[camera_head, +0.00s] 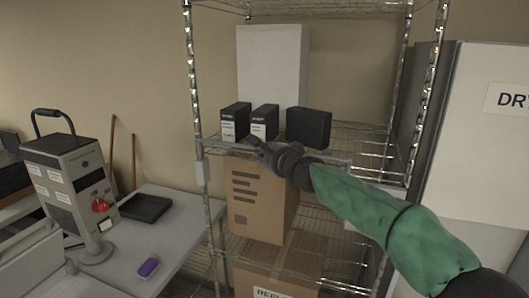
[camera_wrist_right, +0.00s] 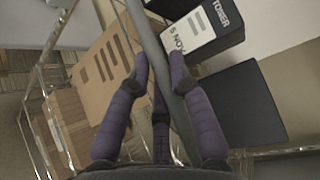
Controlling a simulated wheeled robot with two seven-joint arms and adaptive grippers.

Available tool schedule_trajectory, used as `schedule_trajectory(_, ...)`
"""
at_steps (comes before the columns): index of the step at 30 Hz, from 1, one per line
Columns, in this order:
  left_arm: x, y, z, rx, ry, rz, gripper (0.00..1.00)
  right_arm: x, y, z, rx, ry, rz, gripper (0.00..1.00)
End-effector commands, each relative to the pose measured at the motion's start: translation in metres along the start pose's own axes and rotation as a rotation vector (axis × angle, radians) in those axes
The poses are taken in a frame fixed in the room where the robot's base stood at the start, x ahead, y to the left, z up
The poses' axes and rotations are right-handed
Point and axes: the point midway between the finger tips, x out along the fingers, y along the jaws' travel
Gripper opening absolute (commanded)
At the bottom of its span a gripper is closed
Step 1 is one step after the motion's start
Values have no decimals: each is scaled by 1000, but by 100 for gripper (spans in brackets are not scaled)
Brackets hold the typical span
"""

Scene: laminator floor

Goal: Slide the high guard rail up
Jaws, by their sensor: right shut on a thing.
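The high guard rail (camera_head: 222,146) is a thin grey bar across the front of the wire rack, at about the level of the shelf with the black boxes. My right gripper (camera_head: 260,151) reaches in from the right and is shut on the rail near its middle. In the right wrist view the rail (camera_wrist_right: 150,42) runs diagonally between the purple fingers of my gripper (camera_wrist_right: 160,72). The fingers hide part of the bar. My left gripper is not in view.
Black boxes (camera_head: 235,122) and a tall white box (camera_head: 272,70) stand on the shelf behind the rail. A cardboard box (camera_head: 255,205) sits below. A grey device (camera_head: 68,185) and a purple object (camera_head: 148,267) are on the left table. A white cabinet (camera_head: 480,140) stands right.

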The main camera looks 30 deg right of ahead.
Motion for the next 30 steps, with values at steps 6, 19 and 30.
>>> schedule_trajectory(6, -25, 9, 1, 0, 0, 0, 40, -5, -31, 3, 3, 3, -9, 0)
schedule_trajectory(19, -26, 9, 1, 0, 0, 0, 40, -7, -36, 2, 2, 5, -16, 32)
schedule_trajectory(30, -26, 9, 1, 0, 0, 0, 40, -6, -34, 4, 2, 1, -12, 46)
